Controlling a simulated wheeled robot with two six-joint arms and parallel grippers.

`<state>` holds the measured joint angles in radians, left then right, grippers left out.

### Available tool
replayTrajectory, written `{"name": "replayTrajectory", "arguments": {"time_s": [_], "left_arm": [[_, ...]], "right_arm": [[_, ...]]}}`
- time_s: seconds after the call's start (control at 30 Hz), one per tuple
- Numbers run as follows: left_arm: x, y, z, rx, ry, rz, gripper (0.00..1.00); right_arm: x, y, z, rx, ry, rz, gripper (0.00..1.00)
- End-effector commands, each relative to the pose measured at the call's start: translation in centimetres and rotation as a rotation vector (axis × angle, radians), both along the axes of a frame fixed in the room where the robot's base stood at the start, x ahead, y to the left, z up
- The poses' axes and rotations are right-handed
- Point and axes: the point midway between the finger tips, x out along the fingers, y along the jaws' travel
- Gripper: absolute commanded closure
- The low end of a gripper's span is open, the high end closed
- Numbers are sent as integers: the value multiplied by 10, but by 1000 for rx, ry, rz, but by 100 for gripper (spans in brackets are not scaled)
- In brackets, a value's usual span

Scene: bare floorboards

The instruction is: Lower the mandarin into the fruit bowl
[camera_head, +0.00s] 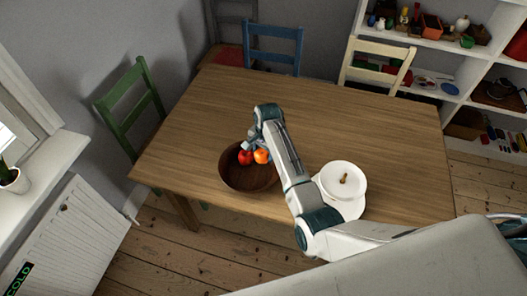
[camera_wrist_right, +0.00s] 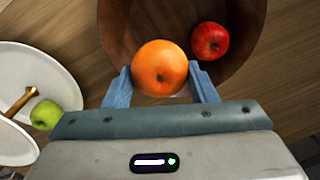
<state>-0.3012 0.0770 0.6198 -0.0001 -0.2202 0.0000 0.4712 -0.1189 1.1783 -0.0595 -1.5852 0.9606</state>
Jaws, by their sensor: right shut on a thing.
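The orange mandarin (camera_head: 261,156) is between the fingers of my right gripper (camera_head: 255,147), which is shut on it. In the right wrist view the mandarin (camera_wrist_right: 160,68) sits between the two blue-grey fingertips. The brown wooden fruit bowl (camera_head: 243,181) stands on the table; the gripper and mandarin are over its far part. The bowl's wall also shows in the wrist view (camera_wrist_right: 118,28). I cannot tell whether the mandarin touches the bowl. A red apple (camera_head: 245,157) lies inside the bowl beside the mandarin, and shows apart from it in the wrist view (camera_wrist_right: 209,41). My left gripper is not in view.
White dishes (camera_head: 343,176) with a small brown-gold piece on top stand right of the bowl. A green apple (camera_wrist_right: 46,115) lies near them, hidden in the head view. Chairs and a white shelf (camera_head: 420,60) stand behind the wooden table (camera_head: 190,130), whose left side is clear.

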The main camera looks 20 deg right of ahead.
Motion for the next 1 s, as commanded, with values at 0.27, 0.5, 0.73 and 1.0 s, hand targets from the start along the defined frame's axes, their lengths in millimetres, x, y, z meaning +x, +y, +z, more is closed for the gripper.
{"name": "replayTrajectory", "arguments": {"time_s": [0.27, 0.5, 0.73, 1.0], "left_arm": [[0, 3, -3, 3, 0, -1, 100], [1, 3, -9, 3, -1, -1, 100], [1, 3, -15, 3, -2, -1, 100], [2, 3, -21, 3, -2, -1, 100]], "right_arm": [[0, 0, -6, 0, 1, 0, 72], [0, 0, -18, 1, -1, 0, 72], [0, 0, -30, 0, 1, 0, 72], [0, 0, -43, 1, -1, 0, 72]]}}
